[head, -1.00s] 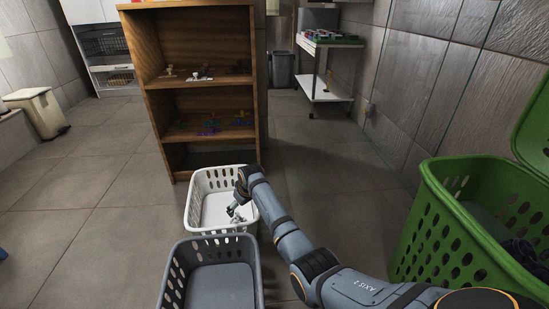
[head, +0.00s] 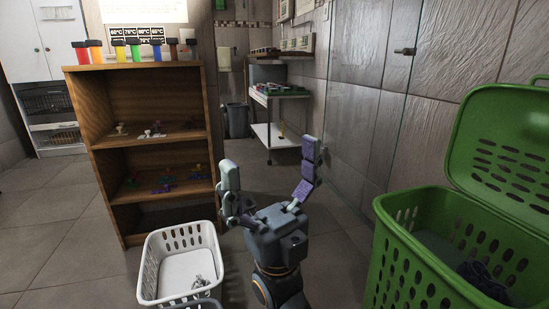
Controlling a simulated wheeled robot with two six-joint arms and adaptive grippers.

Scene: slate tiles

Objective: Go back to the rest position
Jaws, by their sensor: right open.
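My right gripper (head: 268,170) is raised in the middle of the head view, its two fingers spread wide and pointing up. Nothing is between the fingers. It stands to the right of the wooden shelf and above the floor, apart from the baskets. My left gripper and arm are not in view.
A white basket (head: 150,265) with a small greyish item inside stands at lower left. A grey basket's rim shows at the bottom edge. A green hamper (head: 395,255), lid open, holds dark cloth at right. A wooden shelf (head: 80,125) holds small items, with coloured bottles on top.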

